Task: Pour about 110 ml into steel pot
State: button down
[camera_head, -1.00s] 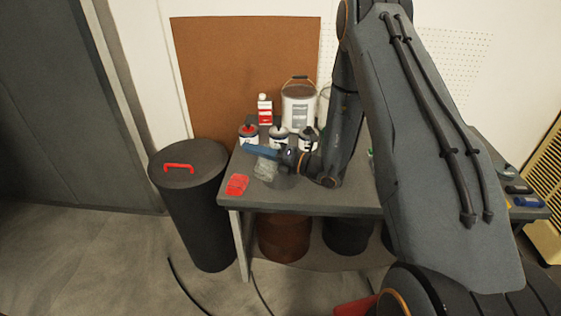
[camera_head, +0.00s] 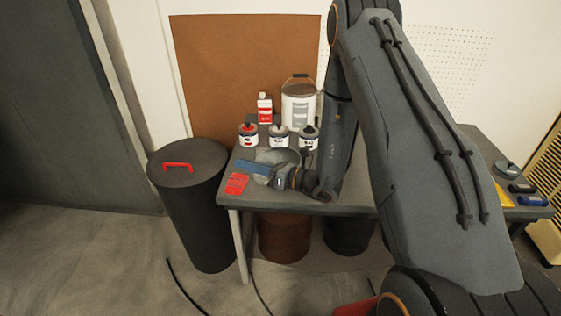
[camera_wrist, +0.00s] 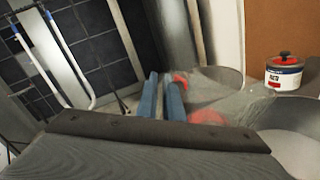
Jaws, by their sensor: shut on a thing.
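My gripper (camera_head: 256,167) has blue fingers and is low over the left part of the workbench. The fingers also show in the wrist view (camera_wrist: 163,97). They are shut on a clear container (camera_wrist: 236,98), seen as a see-through, tilted shape to their right. In the head view it is small and faint. A pale grey round vessel, apparently the steel pot (camera_head: 284,155), stands just behind the gripper. Its pale inside (camera_wrist: 298,150) shows at the lower right of the wrist view, beside the container. I cannot make out any liquid level or stream.
Several paint cans stand behind, including one labelled RED (camera_head: 249,139). A red-and-white bottle (camera_head: 265,108) and a large pail (camera_head: 299,106) are at the back. A red cloth (camera_head: 236,184) lies near the bench's front left corner. A dark bin (camera_head: 188,205) stands left of the bench.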

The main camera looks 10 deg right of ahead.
jog(key=s+a+f+n+b, duration=0.2)
jog(key=f+n+b, duration=0.3)
jog(key=f, duration=0.5)
jog(key=shift+s+a+n, duration=0.3)
jog(key=shift+s+n, duration=0.2)
jog(key=shift+s, duration=0.15)
jog(key=shift+d+r, duration=0.1)
